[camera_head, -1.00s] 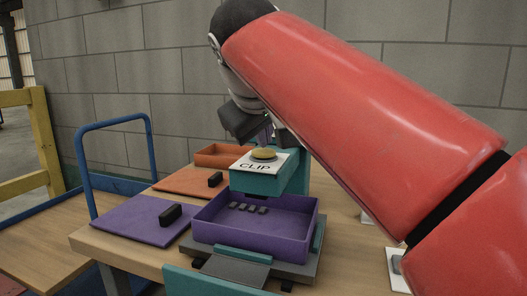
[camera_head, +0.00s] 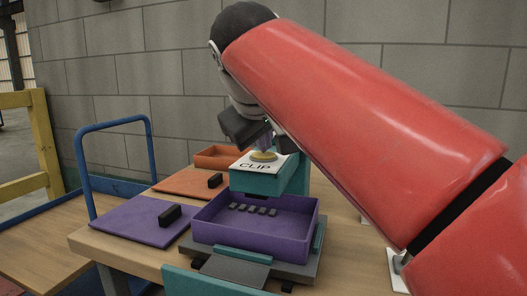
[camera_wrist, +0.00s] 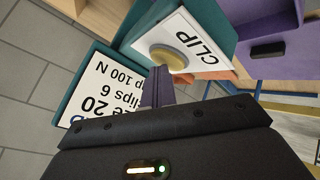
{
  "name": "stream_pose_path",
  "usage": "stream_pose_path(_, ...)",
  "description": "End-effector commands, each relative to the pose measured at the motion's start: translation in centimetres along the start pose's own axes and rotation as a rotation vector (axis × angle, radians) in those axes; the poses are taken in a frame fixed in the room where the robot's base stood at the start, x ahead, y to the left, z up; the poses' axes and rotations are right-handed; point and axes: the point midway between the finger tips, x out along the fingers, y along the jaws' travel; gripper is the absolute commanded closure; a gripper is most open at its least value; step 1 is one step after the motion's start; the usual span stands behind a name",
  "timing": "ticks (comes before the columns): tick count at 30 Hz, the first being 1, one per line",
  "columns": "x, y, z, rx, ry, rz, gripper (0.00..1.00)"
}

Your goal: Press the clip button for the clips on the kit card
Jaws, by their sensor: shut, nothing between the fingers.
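The yellow round clip button (camera_head: 263,156) sits on a white plate marked CLIP (camera_head: 246,166), on a teal dispenser (camera_head: 268,183). My gripper (camera_head: 264,146) is shut and empty, pointing down with its fingertips at the button's top; they appear to touch it. In the wrist view, the shut fingers (camera_wrist: 158,88) overlap the near edge of the button (camera_wrist: 168,58). Several small dark clips (camera_head: 253,209) lie in a row in the purple tray (camera_head: 291,238) under the dispenser. The white kit card (camera_wrist: 104,92) appears upside down in the wrist view, reading "clips 6", partly hidden by my gripper.
A purple panel (camera_head: 135,222) and an orange panel (camera_head: 185,182), each with a black block, lie left of the tray on the wooden table. An orange bin (camera_head: 214,157) stands behind. A blue rail (camera_head: 84,165) rises at left. A grey block wall is behind.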

Motion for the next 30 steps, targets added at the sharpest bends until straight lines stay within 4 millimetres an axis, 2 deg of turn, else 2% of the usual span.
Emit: stream_pose_path(30, -1.8, 1.4, -1.4, 0.0, -0.001, 0.0, 1.0)
